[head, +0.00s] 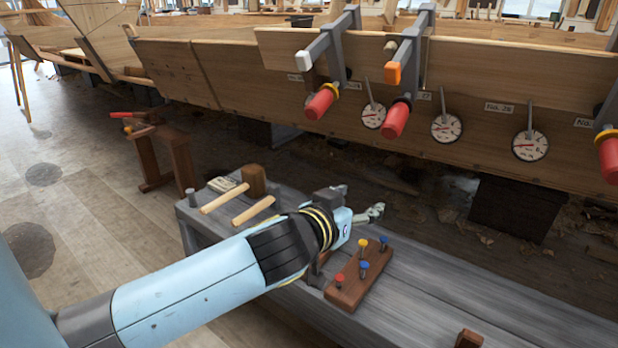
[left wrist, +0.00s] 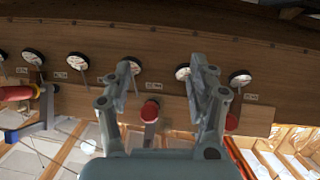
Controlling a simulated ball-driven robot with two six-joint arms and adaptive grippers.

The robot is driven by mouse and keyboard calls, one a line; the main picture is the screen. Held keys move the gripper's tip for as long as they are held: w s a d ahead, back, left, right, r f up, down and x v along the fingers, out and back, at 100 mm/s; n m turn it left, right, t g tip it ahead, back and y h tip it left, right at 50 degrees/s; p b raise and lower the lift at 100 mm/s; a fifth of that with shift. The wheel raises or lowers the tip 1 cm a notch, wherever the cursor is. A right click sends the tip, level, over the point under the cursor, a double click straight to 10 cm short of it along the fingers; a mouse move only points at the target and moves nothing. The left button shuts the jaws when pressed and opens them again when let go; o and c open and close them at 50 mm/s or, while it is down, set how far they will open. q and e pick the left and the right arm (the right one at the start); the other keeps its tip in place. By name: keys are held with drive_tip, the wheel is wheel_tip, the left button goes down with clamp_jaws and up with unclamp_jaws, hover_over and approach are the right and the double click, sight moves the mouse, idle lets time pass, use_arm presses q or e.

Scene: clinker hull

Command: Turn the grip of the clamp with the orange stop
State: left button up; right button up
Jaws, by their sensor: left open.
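The clamp with the orange stop (head: 393,74) hangs over the hull's top edge in the head view. Its red grip (head: 396,118) points down and toward me, beside a round gauge. My left gripper (head: 362,200) is open and empty, below the grip and apart from it, over the grey bench. In the left wrist view its spread fingers (left wrist: 161,78) frame a red grip (left wrist: 150,110) lying between them in the picture. The orange stop does not show there, so I cannot be sure which clamp that grip belongs to. My right gripper is out of view.
A clamp with a white stop (head: 303,60) is left of the orange one; another red grip (head: 609,155) is at the right edge. Several gauges (head: 446,127) line the hull. The bench (head: 450,292) holds a pegged wooden block (head: 350,291) and wooden-handled tools (head: 253,210).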

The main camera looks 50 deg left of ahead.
sight(389, 131)
use_arm(q)
drive_tip(key=s+f+m+g+p, duration=0.1)
drive_tip(key=s+f+g+p, duration=0.1)
drive_tip(key=s+f, duration=0.3)
drive_tip(key=s+f+m+g+h+p, duration=0.1)
drive_tip(key=s+f+g+p, duration=0.2)
drive_tip(key=f, duration=1.1)
drive_tip(key=shift+s+a+g, duration=0.2)
drive_tip(key=shift+s+g, duration=0.2)
drive_tip(key=shift+s, duration=0.75)
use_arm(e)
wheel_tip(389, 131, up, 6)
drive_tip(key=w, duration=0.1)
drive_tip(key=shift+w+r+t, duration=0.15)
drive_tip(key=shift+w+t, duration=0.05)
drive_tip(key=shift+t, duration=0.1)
